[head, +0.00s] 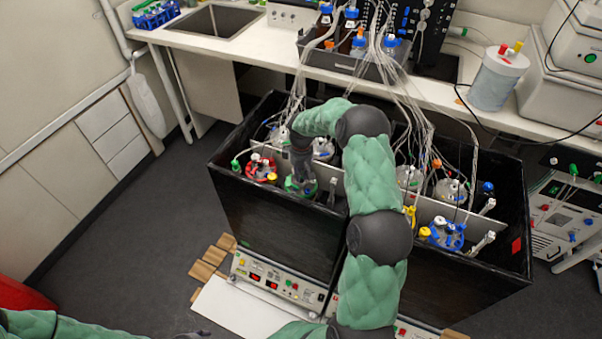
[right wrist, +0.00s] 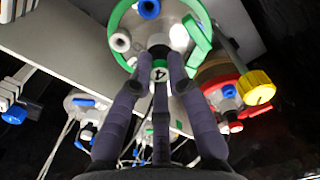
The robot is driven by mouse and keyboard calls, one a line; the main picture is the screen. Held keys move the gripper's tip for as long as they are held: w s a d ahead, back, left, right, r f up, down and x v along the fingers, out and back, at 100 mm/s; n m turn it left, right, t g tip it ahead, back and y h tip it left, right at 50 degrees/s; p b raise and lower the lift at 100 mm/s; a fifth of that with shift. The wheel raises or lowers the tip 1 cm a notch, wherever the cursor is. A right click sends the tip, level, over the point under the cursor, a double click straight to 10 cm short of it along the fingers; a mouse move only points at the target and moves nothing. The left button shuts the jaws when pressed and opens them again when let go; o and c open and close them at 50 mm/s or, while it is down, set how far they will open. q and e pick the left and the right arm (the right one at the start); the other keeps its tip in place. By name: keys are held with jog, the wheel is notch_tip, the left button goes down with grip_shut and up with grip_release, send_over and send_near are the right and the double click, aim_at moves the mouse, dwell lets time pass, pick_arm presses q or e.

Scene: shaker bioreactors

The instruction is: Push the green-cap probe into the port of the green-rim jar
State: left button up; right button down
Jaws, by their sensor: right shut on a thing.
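The green-rim jar (head: 300,187) stands in the left black shaker box, partly hidden by my gripper. In the right wrist view its green rim (right wrist: 121,40) and lid with white, blue and black fittings fill the top. My right gripper (head: 303,160) is over this jar, its fingers pointing at the lid.
A red-rim jar (head: 262,167) with a yellow cap stands just left. Many cables hang from the bench (head: 455,90) behind. Clear floor lies at left.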

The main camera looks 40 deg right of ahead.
jog(key=shift+f, duration=0.2)
jog(key=c, duration=1.1)
grip_release()
jog(key=shift+r, duration=0.15)
notch_tip(320, 180, up, 12)
jog(key=shift+f, duration=0.1)
